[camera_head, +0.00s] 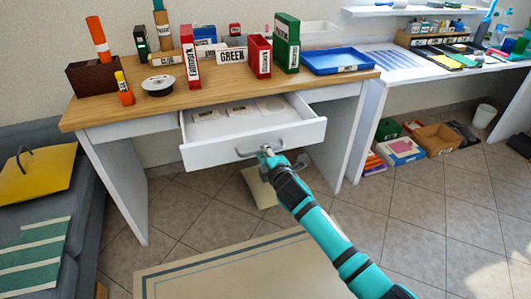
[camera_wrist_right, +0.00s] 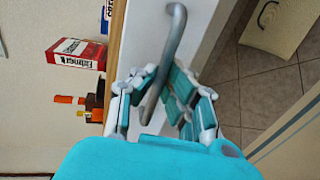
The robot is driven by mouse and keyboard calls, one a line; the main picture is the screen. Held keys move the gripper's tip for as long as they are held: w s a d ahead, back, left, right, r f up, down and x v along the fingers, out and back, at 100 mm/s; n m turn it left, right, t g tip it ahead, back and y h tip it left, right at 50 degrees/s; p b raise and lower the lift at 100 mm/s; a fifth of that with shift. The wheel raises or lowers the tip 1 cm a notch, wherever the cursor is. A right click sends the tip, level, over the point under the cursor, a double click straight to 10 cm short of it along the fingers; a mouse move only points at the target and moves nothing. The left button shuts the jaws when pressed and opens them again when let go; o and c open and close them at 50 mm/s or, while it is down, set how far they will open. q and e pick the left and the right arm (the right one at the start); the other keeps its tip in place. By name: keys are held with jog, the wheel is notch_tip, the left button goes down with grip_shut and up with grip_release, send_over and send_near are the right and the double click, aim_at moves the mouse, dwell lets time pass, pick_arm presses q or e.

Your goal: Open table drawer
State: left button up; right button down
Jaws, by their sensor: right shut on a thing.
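The white table drawer (camera_head: 230,149) is pulled out from under the wooden tabletop (camera_head: 215,98), and flat pale items show inside it. Its grey bar handle (camera_head: 246,153) is on the front panel. My right gripper (camera_head: 268,152) is at the right part of the handle, shut on it. In the right wrist view the handle (camera_wrist_right: 176,35) runs between the fingers of the right gripper (camera_wrist_right: 158,92). The drawer front (camera_wrist_right: 200,30) is just beyond the fingers. My left gripper is not in view.
Boxes, a blue tray (camera_head: 335,61) and a round black-and-white item (camera_head: 158,86) stand on the tabletop. A grey sofa (camera_head: 60,205) is at the left. Open boxes (camera_head: 437,138) lie on the floor at the right. A low beige surface (camera_head: 225,268) is in front.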

jog(key=c, duration=1.4)
grip_release()
jog(key=shift+s, duration=0.1)
jog(key=v, duration=1.2)
jog(key=shift+f, duration=0.15)
